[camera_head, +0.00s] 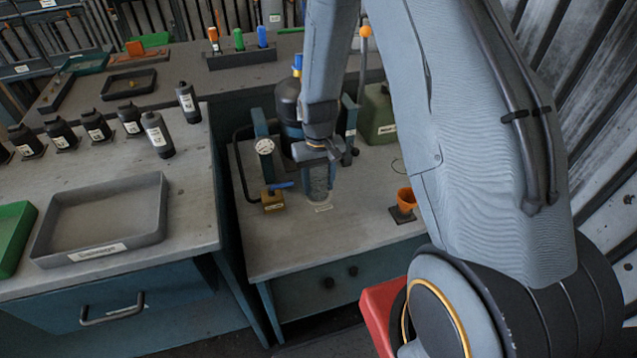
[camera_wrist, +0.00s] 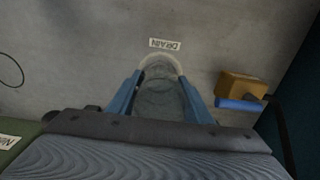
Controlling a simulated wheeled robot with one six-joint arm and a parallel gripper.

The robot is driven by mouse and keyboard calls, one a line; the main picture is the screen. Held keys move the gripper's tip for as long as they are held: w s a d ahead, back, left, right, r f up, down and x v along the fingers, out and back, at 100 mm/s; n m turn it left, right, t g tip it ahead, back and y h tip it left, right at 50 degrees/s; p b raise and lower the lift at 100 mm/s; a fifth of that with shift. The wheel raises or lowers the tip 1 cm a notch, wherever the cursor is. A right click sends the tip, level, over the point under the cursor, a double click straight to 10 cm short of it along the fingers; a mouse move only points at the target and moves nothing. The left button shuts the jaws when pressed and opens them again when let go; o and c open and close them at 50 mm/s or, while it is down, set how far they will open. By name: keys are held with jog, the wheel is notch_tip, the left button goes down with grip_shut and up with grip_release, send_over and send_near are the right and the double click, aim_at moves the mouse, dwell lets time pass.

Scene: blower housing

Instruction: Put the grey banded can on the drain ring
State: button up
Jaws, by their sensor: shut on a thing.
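My gripper (camera_head: 320,165) points down over the small bench and is shut on the grey can (camera_head: 319,185). In the wrist view, my gripper's blue fingers (camera_wrist: 161,80) lie on both sides of the can (camera_wrist: 160,102). The can looks upright, low over the bench surface beside the DRAIN label (camera_wrist: 165,44). A pale curved rim (camera_wrist: 160,58) shows at the can's edge on the label side. I cannot tell whether this is the drain ring or a band on the can. Whether the can's base touches anything is hidden.
A brass block (camera_head: 274,199) with a blue handle stands left of the can. The bench front is clear.

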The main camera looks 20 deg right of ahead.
jog(key=shift+f, duration=0.15)
jog(key=o, duration=1.2)
jog(key=shift+c, duration=0.2)
notch_tip(320, 180, up, 12)
jog(key=f+b, duration=0.1)
jog(key=b, duration=0.1)
jog(key=s+r, duration=0.3)
jog(key=s, duration=0.5)
jog(key=s+r, duration=0.4)
jog(key=s, duration=0.5)
jog(key=shift+s+t, duration=0.15)
jog(key=shift+t, duration=0.15)
jog(key=shift+r, duration=0.1)
